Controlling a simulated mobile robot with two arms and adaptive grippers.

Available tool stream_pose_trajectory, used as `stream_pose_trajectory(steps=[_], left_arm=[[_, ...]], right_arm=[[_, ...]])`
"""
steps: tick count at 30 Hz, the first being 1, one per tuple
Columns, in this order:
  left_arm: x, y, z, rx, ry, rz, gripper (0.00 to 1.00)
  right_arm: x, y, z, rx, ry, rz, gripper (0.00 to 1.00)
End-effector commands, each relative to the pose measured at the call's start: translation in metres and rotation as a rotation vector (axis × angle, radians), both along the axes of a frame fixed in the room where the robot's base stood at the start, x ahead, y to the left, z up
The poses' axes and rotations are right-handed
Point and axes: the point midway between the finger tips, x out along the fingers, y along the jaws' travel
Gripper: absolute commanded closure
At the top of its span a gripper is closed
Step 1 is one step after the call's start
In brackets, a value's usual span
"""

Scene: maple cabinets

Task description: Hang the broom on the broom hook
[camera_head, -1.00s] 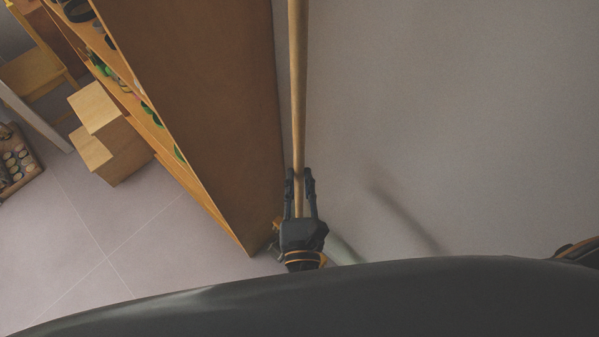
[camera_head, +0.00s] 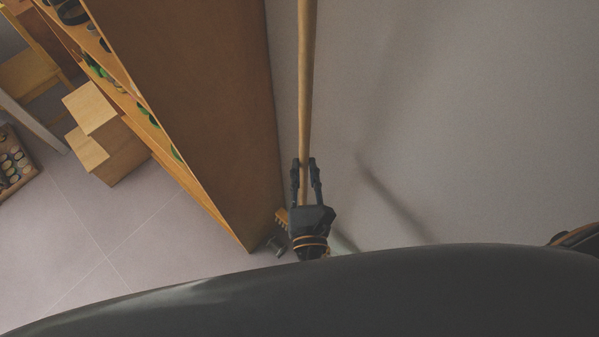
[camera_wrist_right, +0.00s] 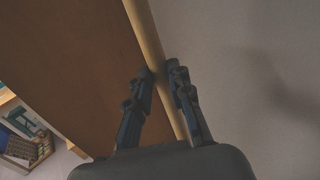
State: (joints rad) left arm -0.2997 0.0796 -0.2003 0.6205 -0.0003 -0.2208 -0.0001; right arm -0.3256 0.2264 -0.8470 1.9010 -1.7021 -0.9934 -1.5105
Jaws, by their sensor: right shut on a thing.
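The broom's wooden handle (camera_head: 306,80) runs upright along the grey wall in the head view, out past the top edge. My right gripper (camera_head: 306,165) is shut on the handle, one finger on each side. In the right wrist view the handle (camera_wrist_right: 146,35) passes between the fingers of the gripper (camera_wrist_right: 162,85). The rest of the broom's lower end is hidden behind the gripper. The broom hook is not seen. My left gripper is not in view.
A tall brown cabinet side (camera_head: 190,80) stands close left of the handle, with open shelves on its left. Wooden step blocks (camera_head: 105,135) and a crate of jars (camera_head: 14,165) sit on the tiled floor farther left. The grey wall (camera_head: 480,120) at right is bare.

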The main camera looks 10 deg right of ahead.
Motion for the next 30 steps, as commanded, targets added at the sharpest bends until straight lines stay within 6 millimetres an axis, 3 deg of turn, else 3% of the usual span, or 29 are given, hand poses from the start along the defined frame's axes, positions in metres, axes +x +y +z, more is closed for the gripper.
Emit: stream_pose_trajectory(steps=[30], left_arm=[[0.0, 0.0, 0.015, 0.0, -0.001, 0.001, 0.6]], right_arm=[[0.038, -0.047, -0.001, -0.001, -0.004, -0.001, 1.0]])
